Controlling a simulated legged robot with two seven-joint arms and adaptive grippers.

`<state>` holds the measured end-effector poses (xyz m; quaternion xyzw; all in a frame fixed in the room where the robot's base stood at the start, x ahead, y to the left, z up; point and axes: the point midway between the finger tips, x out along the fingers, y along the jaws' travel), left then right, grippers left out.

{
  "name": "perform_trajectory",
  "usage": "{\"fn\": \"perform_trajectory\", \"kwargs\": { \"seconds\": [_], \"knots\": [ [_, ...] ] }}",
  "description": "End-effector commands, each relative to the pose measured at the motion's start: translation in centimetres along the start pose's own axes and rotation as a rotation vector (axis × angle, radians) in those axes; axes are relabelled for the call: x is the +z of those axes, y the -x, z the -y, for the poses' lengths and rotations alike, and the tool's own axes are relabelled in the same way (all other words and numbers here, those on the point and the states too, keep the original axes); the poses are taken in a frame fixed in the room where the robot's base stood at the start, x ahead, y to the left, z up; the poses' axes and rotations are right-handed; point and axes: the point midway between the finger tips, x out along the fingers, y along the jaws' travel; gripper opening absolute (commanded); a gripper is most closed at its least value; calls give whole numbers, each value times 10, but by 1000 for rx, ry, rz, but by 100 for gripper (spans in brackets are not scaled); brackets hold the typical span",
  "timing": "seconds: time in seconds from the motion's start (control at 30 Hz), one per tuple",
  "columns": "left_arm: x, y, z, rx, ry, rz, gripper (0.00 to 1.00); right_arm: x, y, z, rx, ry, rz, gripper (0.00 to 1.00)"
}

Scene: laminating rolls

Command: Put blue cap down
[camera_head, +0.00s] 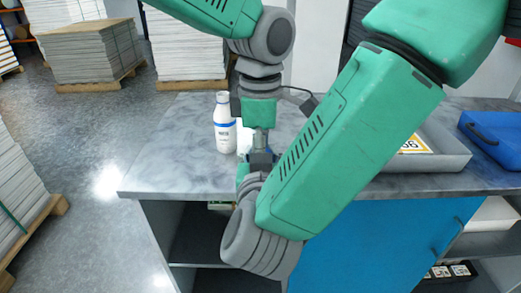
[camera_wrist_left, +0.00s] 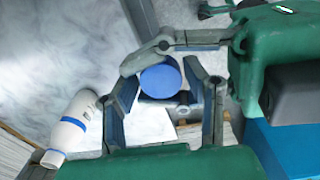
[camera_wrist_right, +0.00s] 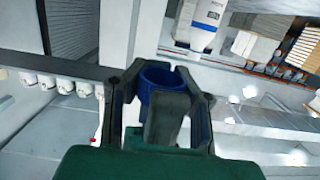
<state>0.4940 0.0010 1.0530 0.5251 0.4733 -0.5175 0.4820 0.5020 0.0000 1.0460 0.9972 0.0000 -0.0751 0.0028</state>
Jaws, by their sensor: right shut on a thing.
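The blue cap shows as a round blue disc in the left wrist view (camera_wrist_left: 160,80) and as a blue ring in the right wrist view (camera_wrist_right: 158,76). My right gripper (camera_wrist_right: 160,85) is shut on it, above the counter. My left gripper (camera_wrist_left: 158,75) comes from above in the head view, with its fingers apart on either side of the cap; whether they touch it is unclear. A white bottle with a blue band (camera_head: 225,125) stands on the counter (camera_head: 175,150), left of both grippers. In the head view my right arm hides much of the counter, and the cap is hardly visible.
A grey tray (camera_head: 440,158) with a yellow-edged label lies at the right, beside a blue tray (camera_head: 495,140). Blue cabinet doors (camera_head: 370,240) are below the counter. Stacked pallets (camera_head: 92,52) stand behind. The counter's left part is clear.

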Motion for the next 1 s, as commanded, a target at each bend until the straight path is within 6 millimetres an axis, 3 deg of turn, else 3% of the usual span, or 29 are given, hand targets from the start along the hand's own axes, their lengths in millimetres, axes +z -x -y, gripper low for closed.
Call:
{"fn": "perform_trajectory", "kwargs": {
  "seconds": [0.03, 0.07, 0.13, 0.17, 0.2, 0.23, 0.6, 1.0],
  "knots": [
    [0, 0, 0, 0, 0, 0, 18, 0, 0, 0, 0, 0, 0, 0],
    [0, 0, 0, 0, 0, 0, 7, 0, 0, 0, 0, 0, 0, 0],
    [0, 0, 0, 1, 0, 0, 5, 0, 0, 0, 0, 0, 0, 0],
    [0, 0, 0, 1, 0, 0, 5, 0, 0, 0, 0, 0, 0, 26],
    [0, 0, 0, 1, 0, 0, 1, 0, 0, 0, 0, 0, 0, 40],
    [0, 0, 0, 1, 0, 0, 0, 0, 0, 0, 0, 0, 0, 47],
    [0, 0, 0, 0, 0, 0, 0, 0, 4, 0, -1, 1, 1, 47],
    [0, 0, 0, 0, 0, 0, 0, 1, 64, 1, -2, 1, 2, 47]
  ]
}}
